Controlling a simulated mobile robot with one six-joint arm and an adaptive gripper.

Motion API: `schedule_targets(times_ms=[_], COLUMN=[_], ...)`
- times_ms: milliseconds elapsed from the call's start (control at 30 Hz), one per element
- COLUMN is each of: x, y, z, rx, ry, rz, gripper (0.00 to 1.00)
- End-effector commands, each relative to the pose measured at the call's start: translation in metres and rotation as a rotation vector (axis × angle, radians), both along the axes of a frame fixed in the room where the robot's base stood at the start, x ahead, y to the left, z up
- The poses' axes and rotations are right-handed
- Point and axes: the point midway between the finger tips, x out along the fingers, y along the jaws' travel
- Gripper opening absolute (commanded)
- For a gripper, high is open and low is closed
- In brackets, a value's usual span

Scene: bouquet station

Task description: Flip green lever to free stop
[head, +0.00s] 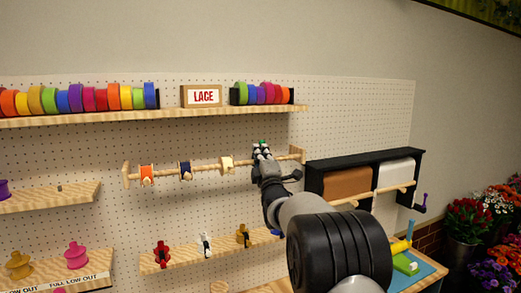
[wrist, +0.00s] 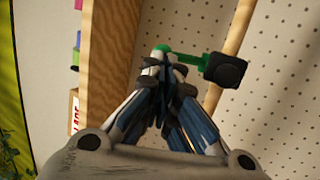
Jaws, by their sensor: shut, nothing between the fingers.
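The green lever (wrist: 188,60) shows in the wrist view just beyond my fingertips, with a rounded green end on the left and a dark block (wrist: 226,71) on its right. A small patch of its green (head: 262,142) shows in the head view above the fingertips. My gripper (wrist: 166,68) is shut and empty, its fingertips close to the rounded end; I cannot tell whether they touch it. In the head view my gripper (head: 262,153) is at the right part of the wooden rod (head: 207,168) and hides part of it. I cannot make out the stop.
A shelf (head: 200,115) with ribbon rolls and a LACE sign (head: 204,96) runs above. A black paper-roll holder (head: 314,178) is to the right. A lower shelf (head: 185,262) holds small items.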

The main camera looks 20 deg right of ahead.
Motion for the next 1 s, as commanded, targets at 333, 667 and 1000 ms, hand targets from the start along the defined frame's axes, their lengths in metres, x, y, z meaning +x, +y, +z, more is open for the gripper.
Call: schedule_targets(times_ms=[333, 667, 1000], x=[0.0015, 0.003, 0.0049], y=[-0.0001, -0.0001, -0.0003], z=[0.0001, 0.0058, 0.0089], rx=[0.0, -0.002, -0.003], ry=[0.001, 0.05, 0.1], rz=[0.0, 0.001, 0.0], gripper=[0.0, 0.0, 0.0])
